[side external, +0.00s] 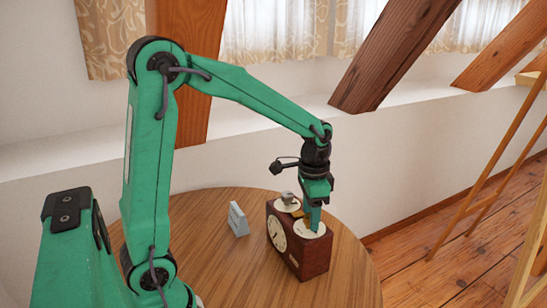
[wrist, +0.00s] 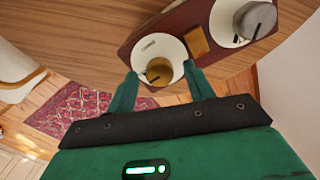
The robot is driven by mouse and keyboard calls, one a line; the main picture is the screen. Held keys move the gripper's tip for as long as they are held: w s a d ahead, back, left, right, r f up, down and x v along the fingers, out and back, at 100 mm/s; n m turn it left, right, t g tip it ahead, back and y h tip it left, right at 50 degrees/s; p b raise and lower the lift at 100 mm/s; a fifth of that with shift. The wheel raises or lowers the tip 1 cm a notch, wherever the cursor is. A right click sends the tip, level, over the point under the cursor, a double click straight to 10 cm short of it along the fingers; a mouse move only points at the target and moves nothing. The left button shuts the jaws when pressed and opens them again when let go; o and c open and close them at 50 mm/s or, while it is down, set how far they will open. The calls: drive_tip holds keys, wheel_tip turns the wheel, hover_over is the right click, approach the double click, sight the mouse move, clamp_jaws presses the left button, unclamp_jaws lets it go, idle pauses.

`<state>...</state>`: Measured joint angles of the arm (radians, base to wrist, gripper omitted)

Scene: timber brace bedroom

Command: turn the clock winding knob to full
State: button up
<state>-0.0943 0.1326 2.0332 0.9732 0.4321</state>
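The clock (side external: 314,262) is a dark red-brown wooden box with a round pale dial on its front, standing on a round table. Its top carries two pale discs. One has a brass knob (wrist: 159,71) with a dark pointer mark; the other has a larger grey knob (wrist: 254,20), also in the side view (side external: 287,198). The small disc lettering is too small to read surely. My gripper (side external: 313,229) points down over the brass-knob end. In the wrist view its fingers (wrist: 161,74) are apart, one on each side of the brass knob, with visible gaps. The side view hides that knob.
A small brass plate (wrist: 196,42) lies between the discs. A small grey-white stand (side external: 238,219) is on the table (side external: 205,265), left of the clock. Wooden easel-like legs (side external: 490,170) stand at the right. The table's right part is clear.

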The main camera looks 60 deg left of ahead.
sight(308, 218)
idle(0.3)
drive_tip(key=shift+r, duration=3.9)
drive_tip(key=shift+s, duration=0.1)
drive_tip(key=shift+s+d+r, duration=0.15)
drive_tip(key=shift+s+r, duration=0.15)
drive_tip(key=shift+s, duration=0.15)
drive_tip(key=s+d+n+t, duration=0.3)
drive_tip(key=s+t, duration=0.2)
drive_tip(key=s, duration=0.8)
drive_tip(key=shift+s+r+n+t, duration=0.3)
drive_tip(key=shift+r+n, duration=0.1)
drive_tip(key=shift+r, duration=0.05)
